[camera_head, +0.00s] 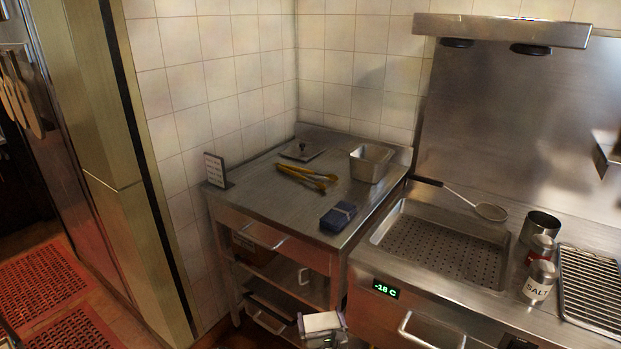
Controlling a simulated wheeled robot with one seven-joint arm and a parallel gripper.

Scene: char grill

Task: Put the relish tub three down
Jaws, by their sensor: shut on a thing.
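My gripper (322,336) is at the bottom edge of the head view, in front of the steel side table. It is shut on a small pale, block-like thing (322,322), which I take to be the relish tub three. Its label cannot be read, and its lower part is hidden by the gripper and the frame edge. The gripper is lower in the picture than the table top (262,185) and apart from the things on it.
The table top carries a steel pan (371,163), yellow tongs (307,178), a folded blue cloth (338,217), a flat lid (303,151) and a small sign (215,170). To the right are a perforated basin (440,250), a skimmer (490,212), shakers (539,282) and a rack (592,290).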

